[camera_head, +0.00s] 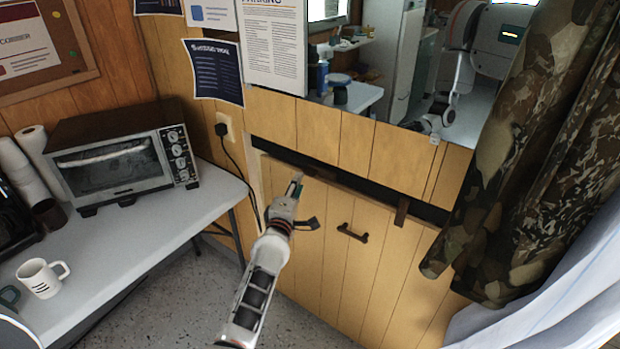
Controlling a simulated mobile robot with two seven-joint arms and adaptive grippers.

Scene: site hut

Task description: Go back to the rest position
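My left gripper (306,202) is at the end of my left arm, which reaches up from the bottom of the view. It is in front of the wood-panelled wall, just below a dark horizontal slot. Its fingers look spread apart, with nothing seen between them. Whether it touches the panel I cannot tell.
A table (140,262) on the left bears a toaster oven (110,165), a white mug (42,278) and paper rolls (38,150). A dark handle (352,233) is on the panel. A camouflage curtain (520,150) hangs right. Some speckled floor (180,300) is clear.

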